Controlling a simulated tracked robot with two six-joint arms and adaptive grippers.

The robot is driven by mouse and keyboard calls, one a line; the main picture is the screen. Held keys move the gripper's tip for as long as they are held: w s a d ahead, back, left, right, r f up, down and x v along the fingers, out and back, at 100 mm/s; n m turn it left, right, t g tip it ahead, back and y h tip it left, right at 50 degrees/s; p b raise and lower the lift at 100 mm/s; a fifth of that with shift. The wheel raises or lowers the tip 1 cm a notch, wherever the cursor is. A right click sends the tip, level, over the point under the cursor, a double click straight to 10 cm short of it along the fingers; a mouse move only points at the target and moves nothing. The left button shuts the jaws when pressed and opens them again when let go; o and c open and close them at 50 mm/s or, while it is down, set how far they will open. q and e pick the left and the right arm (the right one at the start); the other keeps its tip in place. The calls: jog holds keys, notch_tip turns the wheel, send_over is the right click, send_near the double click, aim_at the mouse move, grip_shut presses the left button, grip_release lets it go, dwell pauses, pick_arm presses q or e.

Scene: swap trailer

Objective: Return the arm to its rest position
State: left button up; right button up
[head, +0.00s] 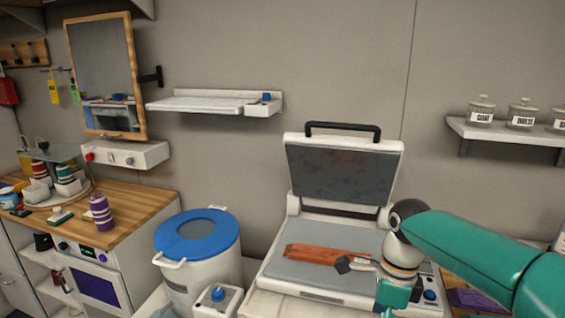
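My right arm, green with a white and black wrist, comes in from the right edge in the head view. Its gripper (352,264) is over the right part of an open press-like machine (300,298). The dark fingertips are at the right end of a reddish-brown slab (312,252) lying on the machine's grey plate. I cannot tell whether they touch it or how far apart they are. The machine's lid (342,175) stands raised, with a black handle (343,126) on top. My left gripper is not in view.
A white bin with a blue lid (196,236) stands left of the machine, with a small white box (219,299) in front. A wooden counter (135,207) holds a purple striped container (101,212). A wall shelf (490,133) at right holds jars.

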jog(key=s+f+n+g+y, duration=0.15)
jog(key=s+f, duration=0.35)
jog(key=f, duration=0.6)
jog(key=s+f+g+h, duration=0.1)
jog(key=s+f+g, duration=0.25)
jog(key=f, duration=0.65)
jog(key=s+a+f+n+t+y, duration=0.1)
jog(key=s+a+f+n+y, duration=0.15)
jog(key=s+f+n, duration=0.4)
jog(key=s+a+f+n+t+y, duration=0.1)
jog(key=s+a+f+n, duration=0.3)
jog(key=s+f, duration=0.45)
jog(key=w+n+t, duration=0.1)
jog(key=n, duration=0.1)
jog(key=w+n+t, duration=0.2)
jog(key=n, duration=0.1)
jog(key=w+n+t+h, duration=0.1)
jog(key=n, duration=0.1)
jog(key=shift+w+d+f+n, duration=0.1)
jog(key=shift+w+d+n, duration=0.05)
jog(key=shift+d+n, duration=0.15)
